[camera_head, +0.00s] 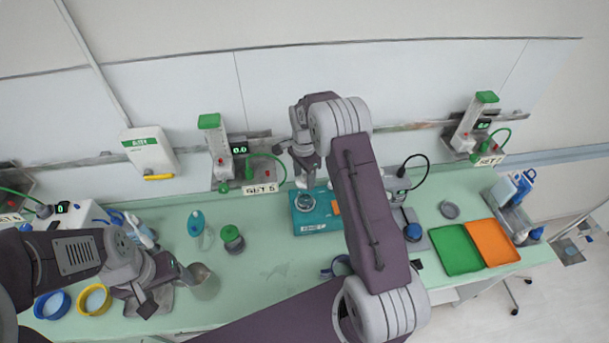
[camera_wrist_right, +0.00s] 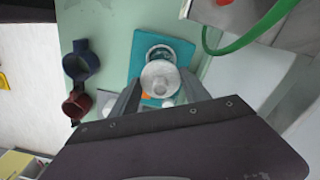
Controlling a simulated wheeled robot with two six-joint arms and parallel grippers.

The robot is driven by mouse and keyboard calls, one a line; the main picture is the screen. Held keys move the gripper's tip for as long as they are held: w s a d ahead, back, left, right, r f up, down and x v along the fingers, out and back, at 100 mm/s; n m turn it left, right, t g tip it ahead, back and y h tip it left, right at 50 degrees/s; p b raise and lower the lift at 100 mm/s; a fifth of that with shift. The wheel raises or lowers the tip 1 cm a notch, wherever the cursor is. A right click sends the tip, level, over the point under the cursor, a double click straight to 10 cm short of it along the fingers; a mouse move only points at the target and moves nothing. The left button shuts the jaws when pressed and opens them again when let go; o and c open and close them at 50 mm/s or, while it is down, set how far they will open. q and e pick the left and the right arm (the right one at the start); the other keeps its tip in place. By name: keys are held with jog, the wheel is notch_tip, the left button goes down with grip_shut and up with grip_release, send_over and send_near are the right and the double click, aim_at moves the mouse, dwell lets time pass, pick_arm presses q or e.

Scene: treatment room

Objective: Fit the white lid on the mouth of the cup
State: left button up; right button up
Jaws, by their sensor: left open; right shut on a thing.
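A round grey cup (camera_head: 305,202) stands on the teal pad (camera_head: 327,222) at the middle of the bench. In the right wrist view its dark round mouth (camera_wrist_right: 160,51) shows partly behind the lid. My right gripper (camera_head: 304,180) is shut on the white lid (camera_wrist_right: 160,79), which is pale and round. The lid is held above the cup and in the wrist view sits a little off the cup's centre. Any gap between them is hard to judge. My left gripper (camera_head: 168,293) is open at the left front, near a clear beaker (camera_head: 205,281), and holds nothing visible.
A green-topped jar (camera_head: 233,239) and a teal bottle (camera_head: 196,223) stand left of the pad. Green (camera_head: 455,250) and orange (camera_head: 492,242) trays lie right. My right arm hides part of the bench.

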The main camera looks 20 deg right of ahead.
aim_at(305, 183)
jog(key=shift+w+d+f+b, duration=0.2)
jog(key=shift+d+f+b, duration=0.1)
jog(key=shift+f, duration=0.6)
jog(key=shift+s+a+f+b, duration=0.1)
jog(key=shift+a+f+b, duration=0.1)
jog(key=shift+f+b, duration=0.9)
jog(key=shift+d, duration=0.1)
jog(key=shift+r, duration=0.1)
jog(key=shift+f, duration=0.2)
jog(key=shift+f+b, duration=0.35)
jog(key=shift+f, duration=0.2)
